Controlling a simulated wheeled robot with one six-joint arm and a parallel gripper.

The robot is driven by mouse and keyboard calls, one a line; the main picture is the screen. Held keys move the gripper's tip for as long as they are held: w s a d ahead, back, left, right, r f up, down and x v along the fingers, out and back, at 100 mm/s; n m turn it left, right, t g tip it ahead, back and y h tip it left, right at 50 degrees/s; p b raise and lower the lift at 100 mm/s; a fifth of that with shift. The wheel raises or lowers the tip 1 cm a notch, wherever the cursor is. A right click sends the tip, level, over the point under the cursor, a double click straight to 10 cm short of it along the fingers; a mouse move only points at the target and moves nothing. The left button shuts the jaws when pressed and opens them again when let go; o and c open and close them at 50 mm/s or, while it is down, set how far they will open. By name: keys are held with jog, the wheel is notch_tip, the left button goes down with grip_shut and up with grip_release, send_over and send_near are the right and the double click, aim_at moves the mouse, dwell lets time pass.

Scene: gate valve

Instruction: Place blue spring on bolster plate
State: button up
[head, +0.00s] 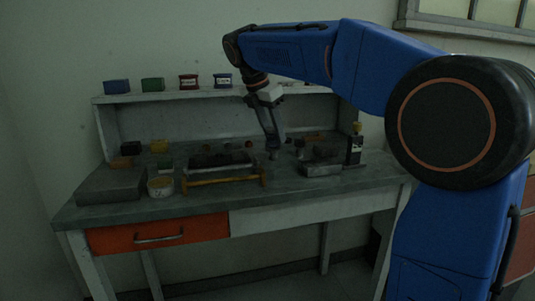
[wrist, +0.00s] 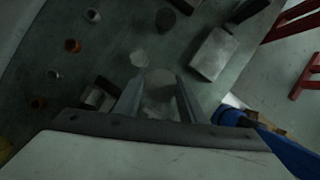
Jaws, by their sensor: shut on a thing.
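My gripper (head: 274,152) points down over the middle of the workbench, just right of the dark flat plate. In the wrist view its two fingers (wrist: 158,100) are closed on a dull grey round thing (wrist: 160,86). I cannot tell its colour well in this dim light, nor see spring coils on it. No clearly blue spring shows in either view. A dark flat plate (head: 219,159) lies at the middle of the bench and a thick grey slab (head: 108,186) lies at the left. I cannot tell which one is the bolster plate.
A tub (head: 161,187) stands beside the slab. A grey block (head: 320,169) and a black bottle-like thing (head: 354,150) stand at right. Small rings (wrist: 72,45) lie on the bench. Coloured boxes (head: 152,84) line the shelf.

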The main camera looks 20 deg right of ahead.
aim_at(274, 148)
jog(key=shift+d+f, duration=0.1)
jog(key=shift+f, duration=2.7)
jog(key=shift+f, duration=0.1)
jog(key=o, duration=1.3)
jog(key=v, duration=1.2)
jog(key=shift+s, duration=0.1)
